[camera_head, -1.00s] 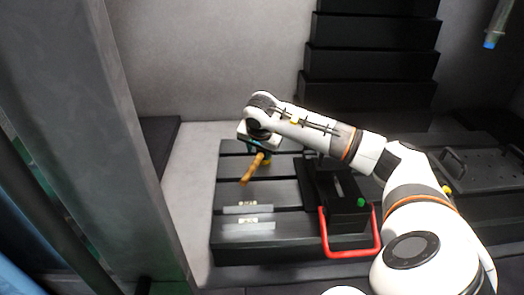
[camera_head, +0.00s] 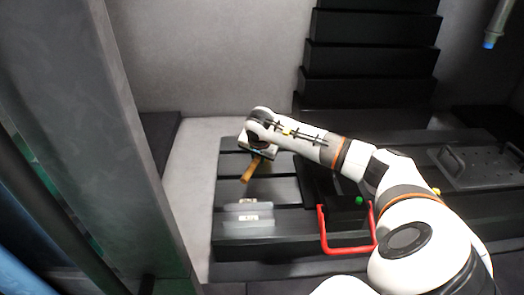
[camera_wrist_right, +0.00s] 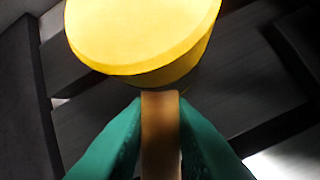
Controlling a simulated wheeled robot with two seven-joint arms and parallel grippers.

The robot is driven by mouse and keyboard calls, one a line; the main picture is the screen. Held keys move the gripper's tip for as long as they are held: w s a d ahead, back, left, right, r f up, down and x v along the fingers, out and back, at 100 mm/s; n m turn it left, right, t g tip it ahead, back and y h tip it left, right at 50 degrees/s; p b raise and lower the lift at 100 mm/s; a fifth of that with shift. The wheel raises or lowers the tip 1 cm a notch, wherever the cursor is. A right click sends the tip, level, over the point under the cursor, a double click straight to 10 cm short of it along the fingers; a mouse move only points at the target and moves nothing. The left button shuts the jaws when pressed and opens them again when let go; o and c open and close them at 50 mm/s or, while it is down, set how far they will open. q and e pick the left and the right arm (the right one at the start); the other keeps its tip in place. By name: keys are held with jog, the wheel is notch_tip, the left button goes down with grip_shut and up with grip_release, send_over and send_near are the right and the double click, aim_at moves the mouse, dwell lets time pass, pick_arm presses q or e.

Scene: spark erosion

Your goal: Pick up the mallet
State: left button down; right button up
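The mallet has a yellow head (camera_wrist_right: 145,35) and a brown wooden handle (camera_wrist_right: 160,135) in the right wrist view. My right gripper (camera_wrist_right: 160,118) has its two green fingers against both sides of this handle, just behind the head, and is shut on it. In the head view the mallet's brown handle (camera_head: 250,171) slants down to the left from under my right gripper (camera_head: 258,156), over the dark slotted table (camera_head: 228,190). The head is mostly hidden there by my wrist. I cannot tell the exact gap to the table. My left gripper is not in view.
Pale metal blocks (camera_head: 248,219) lie on the table just below the handle. A red bar handle (camera_head: 345,250) on a dark fixture stands to the right, under my right arm. A grey column (camera_head: 105,130) rises at the left. A perforated plate (camera_head: 490,165) lies far right.

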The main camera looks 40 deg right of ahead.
grip_shut()
jog(key=shift+w+d+r, duration=0.1)
jog(key=shift+r, duration=0.15)
notch_tip(320, 180, up, 10)
jog(key=shift+f+b, duration=0.2)
jog(key=shift+b, duration=0.8)
notch_tip(320, 180, up, 9)
jog(key=p, duration=0.8)
jog(key=shift+r, duration=0.1)
